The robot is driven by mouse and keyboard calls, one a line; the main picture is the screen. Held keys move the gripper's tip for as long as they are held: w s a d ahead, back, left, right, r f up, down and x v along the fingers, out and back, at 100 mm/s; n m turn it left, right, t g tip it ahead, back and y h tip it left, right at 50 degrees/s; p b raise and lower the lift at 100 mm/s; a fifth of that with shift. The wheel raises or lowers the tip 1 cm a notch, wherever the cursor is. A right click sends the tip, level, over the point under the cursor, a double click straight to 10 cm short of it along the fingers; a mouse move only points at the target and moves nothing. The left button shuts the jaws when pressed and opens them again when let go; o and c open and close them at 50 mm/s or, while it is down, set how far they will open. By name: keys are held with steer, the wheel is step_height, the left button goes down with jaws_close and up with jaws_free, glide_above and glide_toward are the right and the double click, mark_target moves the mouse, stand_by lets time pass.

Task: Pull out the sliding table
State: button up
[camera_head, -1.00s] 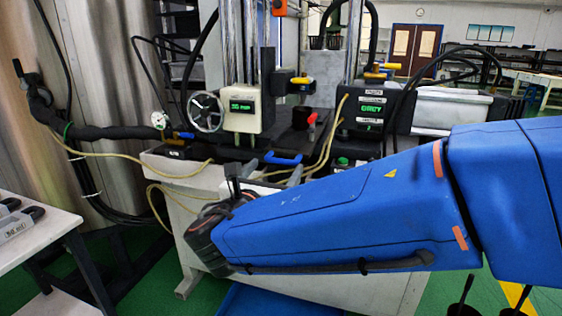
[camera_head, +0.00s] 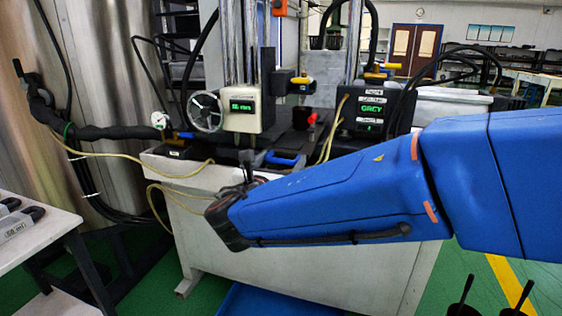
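The sliding table (camera_head: 291,143) is a dark flat plate on the white machine, with a blue handle (camera_head: 281,158) at its front edge. A dark cup with a red part (camera_head: 306,119) stands on or just above the plate. My blue arm crosses the picture from the right. My gripper (camera_head: 262,170) is at its far end, close in front of the handle. A dark finger part shows just left of the handle. The arm hides most of the gripper, so I cannot tell whether it is open or touches the handle.
A handwheel (camera_head: 205,112) and a green-lit display box (camera_head: 241,109) stand behind the plate. A second display box (camera_head: 372,112) is to the right. Yellow hoses run beside the machine. A white side table (camera_head: 35,232) stands at left. Green floor between it and the machine is clear.

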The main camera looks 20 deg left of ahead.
steer(key=s, duration=2.1)
steer(key=shift+a, duration=0.2)
steer(key=o, duration=1.2)
steer(key=shift+w, duration=0.1)
steer(key=s, duration=1.7)
steer(key=shift+s+a, duration=0.25)
steer(key=shift+a, duration=0.05)
